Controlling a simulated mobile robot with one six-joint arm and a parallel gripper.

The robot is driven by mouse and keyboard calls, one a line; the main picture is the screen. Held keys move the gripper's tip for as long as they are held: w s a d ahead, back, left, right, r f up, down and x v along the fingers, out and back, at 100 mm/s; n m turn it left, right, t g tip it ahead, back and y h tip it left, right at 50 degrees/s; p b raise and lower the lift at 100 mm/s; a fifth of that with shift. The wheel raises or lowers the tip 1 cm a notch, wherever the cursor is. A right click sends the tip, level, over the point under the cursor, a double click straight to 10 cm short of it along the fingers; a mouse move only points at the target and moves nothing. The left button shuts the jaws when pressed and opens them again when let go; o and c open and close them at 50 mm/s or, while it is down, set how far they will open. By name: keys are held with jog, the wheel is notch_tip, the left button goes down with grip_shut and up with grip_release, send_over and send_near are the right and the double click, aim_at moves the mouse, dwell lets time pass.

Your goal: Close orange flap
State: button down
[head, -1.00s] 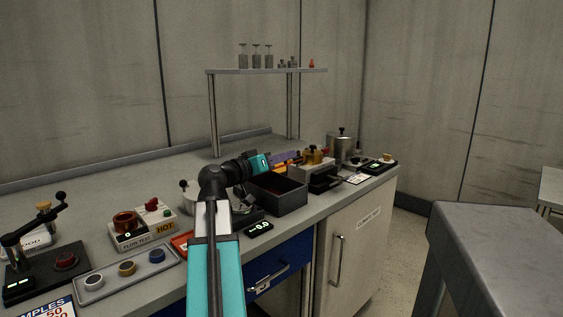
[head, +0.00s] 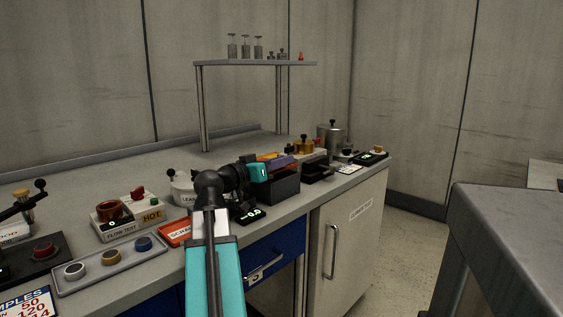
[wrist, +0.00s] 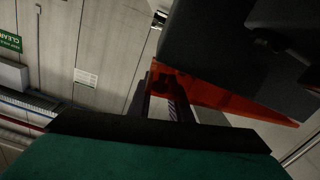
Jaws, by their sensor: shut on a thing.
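The orange flap (head: 268,156) shows in the head view as a small strip at the top of a dark box (head: 277,189), partly hidden by my gripper. In the wrist view the flap (wrist: 225,97) is a translucent orange-red panel along the edge of a dark body. My gripper (head: 284,161) is at the flap over the box. In the wrist view its fingers (wrist: 168,92) meet the panel's left end and are shut on it. The exact grip is dark and partly hidden, and how far the flap is tilted is unclear.
A brass-topped device (head: 304,146) and a metal pot (head: 331,137) stand right of the box. A small display (head: 248,213) sits in front. A white pot (head: 183,188) and a tray of rings (head: 110,262) are at left. A shelf (head: 255,63) stands behind.

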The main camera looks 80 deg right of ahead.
jog(key=c, duration=1.6)
grip_release()
jog(key=shift+c, duration=0.2)
jog(key=shift+a, duration=0.1)
jog(key=shift+w+a, duration=0.2)
jog(key=shift+a, duration=0.2)
jog(key=v, duration=1.2)
jog(key=shift+w+a+b, duration=0.25)
jog(key=shift+a+b, duration=0.05)
jog(key=shift+b, duration=0.05)
